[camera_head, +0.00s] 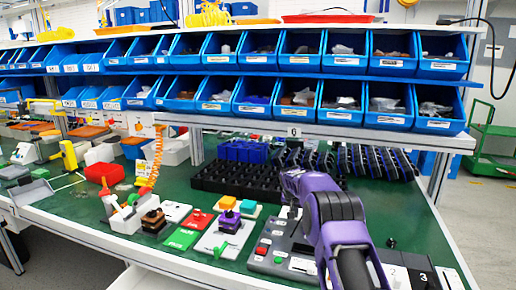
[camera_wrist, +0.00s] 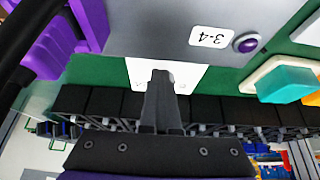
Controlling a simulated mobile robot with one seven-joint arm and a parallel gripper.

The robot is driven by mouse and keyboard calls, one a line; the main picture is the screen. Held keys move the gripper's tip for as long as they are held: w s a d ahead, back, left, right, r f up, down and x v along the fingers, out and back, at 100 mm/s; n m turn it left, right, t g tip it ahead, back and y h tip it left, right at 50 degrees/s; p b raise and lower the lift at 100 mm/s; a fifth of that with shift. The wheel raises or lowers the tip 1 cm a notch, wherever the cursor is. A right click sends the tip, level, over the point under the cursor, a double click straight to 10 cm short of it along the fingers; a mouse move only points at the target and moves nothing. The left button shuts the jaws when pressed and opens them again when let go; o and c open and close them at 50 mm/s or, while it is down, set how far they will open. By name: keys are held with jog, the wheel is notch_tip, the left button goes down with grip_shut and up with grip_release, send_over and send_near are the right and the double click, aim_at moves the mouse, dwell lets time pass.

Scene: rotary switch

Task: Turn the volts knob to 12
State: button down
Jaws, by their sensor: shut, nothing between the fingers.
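I cannot make out the volts knob in either view; my arm and fingers cover part of the area in front of me. My gripper (camera_wrist: 162,76) is shut and empty in the wrist view, with its dark fingers in front of a white plate (camera_wrist: 138,72). In the head view my purple arm reaches in from the lower right and bends down over the grey panel (camera_head: 283,229), hiding part of it. The wrist view shows a grey panel (camera_wrist: 165,22) with a "3-4" label and a round purple button (camera_wrist: 247,42). Whether the fingers touch anything cannot be told.
A black rack (camera_head: 225,182) lies behind on the green table (camera_head: 405,215). Blue bins (camera_head: 255,98) hang above.

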jog(key=shift+w+a, duration=0.1)
jog(key=shift+a, duration=0.1)
jog(key=shift+w+a+b, duration=0.2)
jog(key=shift+a+b, duration=0.2)
jog(key=shift+a, duration=0.2)
jog(key=shift+s, duration=0.15)
jog(key=shift+s+a+b, duration=0.15)
jog(key=shift+s+b, duration=0.05)
jog(key=shift+b, duration=0.1)
jog(key=shift+r+p, duration=1.75)
jog(key=shift+r, duration=1.3)
